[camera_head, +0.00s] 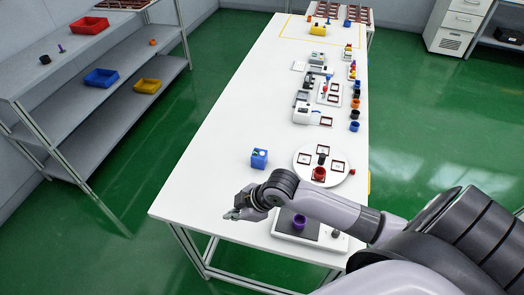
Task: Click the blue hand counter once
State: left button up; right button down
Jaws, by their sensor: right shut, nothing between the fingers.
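The blue hand counter (259,158) is a small blue box with a light label on its front and a lighter top. It stands upright on the white table, left of the middle. My right gripper (232,214) is shut and empty, low near the table's front left part. It is in front of the counter and apart from it, a little to its left. My right arm reaches in from the right across the table front. My left gripper does not show.
Under my right forearm is a scale-like device (334,243) with a purple pot (299,221) on it. A round white turntable (340,178) with a red pot (319,174) stands right of the counter. Devices and small pots line the table's right side. The table (205,165) is clear left of the counter.

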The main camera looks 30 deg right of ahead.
jog(key=w+d+r+n+t, duration=0.1)
jog(key=w+d+r+n, duration=0.15)
jog(key=w+d, duration=0.7)
notch_tip(320, 180, up, 7)
jog(key=t+h, duration=0.1)
jog(key=t, duration=0.1)
send_over(262, 155)
jog(key=shift+w+f+m, duration=0.1)
jog(key=shift+m, duration=0.35)
notch_tip(262, 155, down, 9)
jog(key=b, duration=0.6)
jog(key=shift+b, duration=0.4)
jog(key=shift+f+b, duration=0.3)
jog(key=shift+f, duration=0.05)
jog(key=shift+a+f+b, duration=0.1)
jog(key=shift+f+b, duration=0.25)
jog(key=shift+f, duration=0.05)
jog(key=shift+r, duration=0.1)
dwell(0.4)
jog(key=shift+r+p, duration=0.6)
jog(key=shift+r, duration=0.1)
